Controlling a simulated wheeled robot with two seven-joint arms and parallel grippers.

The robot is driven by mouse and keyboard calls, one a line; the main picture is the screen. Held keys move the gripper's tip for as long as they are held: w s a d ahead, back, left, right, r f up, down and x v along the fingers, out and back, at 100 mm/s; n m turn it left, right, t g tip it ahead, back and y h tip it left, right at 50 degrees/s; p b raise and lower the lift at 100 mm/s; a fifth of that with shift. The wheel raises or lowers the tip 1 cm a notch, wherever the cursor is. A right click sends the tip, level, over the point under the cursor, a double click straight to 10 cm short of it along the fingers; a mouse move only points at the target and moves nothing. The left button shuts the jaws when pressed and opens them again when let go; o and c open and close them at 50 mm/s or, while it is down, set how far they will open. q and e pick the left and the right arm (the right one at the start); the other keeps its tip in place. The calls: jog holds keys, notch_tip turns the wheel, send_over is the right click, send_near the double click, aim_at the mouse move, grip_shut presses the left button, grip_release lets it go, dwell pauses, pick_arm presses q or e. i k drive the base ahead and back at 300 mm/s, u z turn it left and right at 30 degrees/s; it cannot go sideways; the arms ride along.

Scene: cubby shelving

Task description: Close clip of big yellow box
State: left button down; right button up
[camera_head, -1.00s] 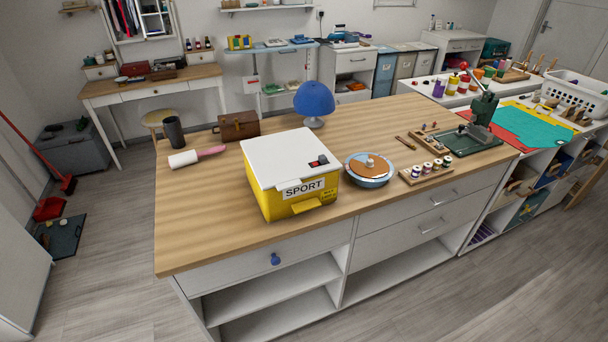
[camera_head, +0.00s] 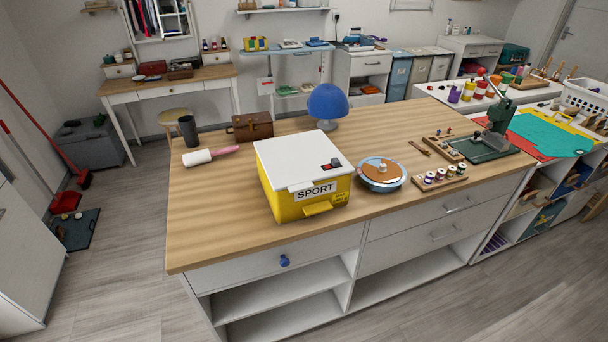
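The big yellow box (camera_head: 289,206) stands on the wooden top of the island counter, near its front edge. Its white lid (camera_head: 295,156) lies flat over the top. The front bears a "SPORT" label (camera_head: 316,189). A yellow clip (camera_head: 318,208) sticks outward from the lower front, below the label, and looks folded down. A small dark and red item (camera_head: 331,165) is on the lid near its front right corner. Neither of my grippers is in view.
A blue round dish (camera_head: 381,174) stands close to the box's right, with a rack of spools (camera_head: 440,177) beyond. A blue mushroom lamp (camera_head: 328,104), brown case (camera_head: 250,126), dark cup (camera_head: 188,131) and lint roller (camera_head: 209,156) stand behind. The counter's left front is clear.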

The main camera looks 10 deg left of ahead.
aim_at(336, 162)
jog(key=z, duration=2.4)
jog(key=i, duration=2.2)
jog(key=u, duration=2.75)
